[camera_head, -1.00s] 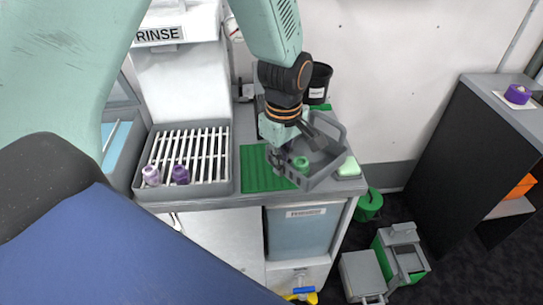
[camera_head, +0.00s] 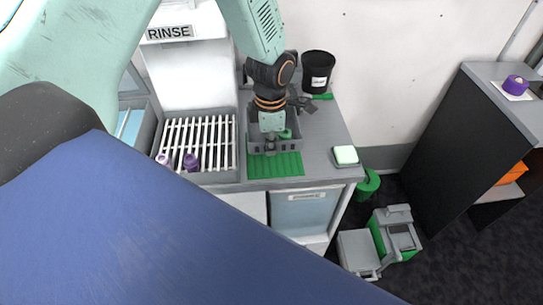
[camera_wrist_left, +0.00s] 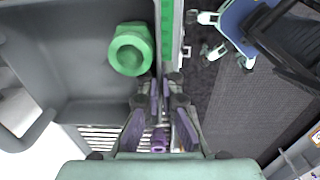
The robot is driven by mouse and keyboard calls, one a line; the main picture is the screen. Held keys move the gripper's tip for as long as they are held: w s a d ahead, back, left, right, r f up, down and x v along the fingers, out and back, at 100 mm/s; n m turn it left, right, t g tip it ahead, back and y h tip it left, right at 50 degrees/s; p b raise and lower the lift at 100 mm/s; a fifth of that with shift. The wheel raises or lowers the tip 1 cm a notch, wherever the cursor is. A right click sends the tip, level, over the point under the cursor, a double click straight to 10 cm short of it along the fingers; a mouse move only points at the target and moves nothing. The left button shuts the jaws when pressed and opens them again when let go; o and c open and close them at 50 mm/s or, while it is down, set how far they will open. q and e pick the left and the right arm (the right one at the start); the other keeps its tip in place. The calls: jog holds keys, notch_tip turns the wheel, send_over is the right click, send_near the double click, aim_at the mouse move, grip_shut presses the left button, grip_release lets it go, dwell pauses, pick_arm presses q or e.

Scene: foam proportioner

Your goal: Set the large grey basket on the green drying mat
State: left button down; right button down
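The large grey basket (camera_head: 297,143) is over the rear part of the green drying mat (camera_head: 275,167); the mat's front strip is bare. The basket looks roughly level, and I cannot tell whether it rests on the mat or hangs just above it. A green fitting (camera_head: 285,134) lies inside it and shows as a green ring in the left wrist view (camera_wrist_left: 130,49). My left gripper (camera_head: 270,147) points down at the basket's front wall. In the left wrist view its fingers (camera_wrist_left: 166,98) straddle the basket wall and appear closed on it.
A slatted rinse rack (camera_head: 200,145) with two purple fittings (camera_head: 191,162) is left of the mat. A black bucket (camera_head: 317,72) stands behind, and a pale green sponge (camera_head: 345,155) lies at the counter's right. The counter between mat and sponge is clear.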

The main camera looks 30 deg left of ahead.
aim_at(272, 172)
pick_arm(q)
notch_tip(272, 172, down, 3)
jog(key=shift+w+d+r, duration=0.1)
jog(key=shift+d, duration=0.05)
jog(key=shift+w+f, duration=0.1)
jog(key=shift+f, duration=0.3)
jog(key=f, duration=0.3)
jog(key=shift+a+f, duration=0.2)
jog(key=shift+f, duration=0.15)
jog(key=shift+d, duration=0.15)
jog(key=shift+f, duration=0.1)
jog(key=c, duration=2)
grip_release()
jog(key=shift+f, duration=0.1)
jog(key=shift+c, duration=0.2)
jog(key=shift+o, duration=2.6)
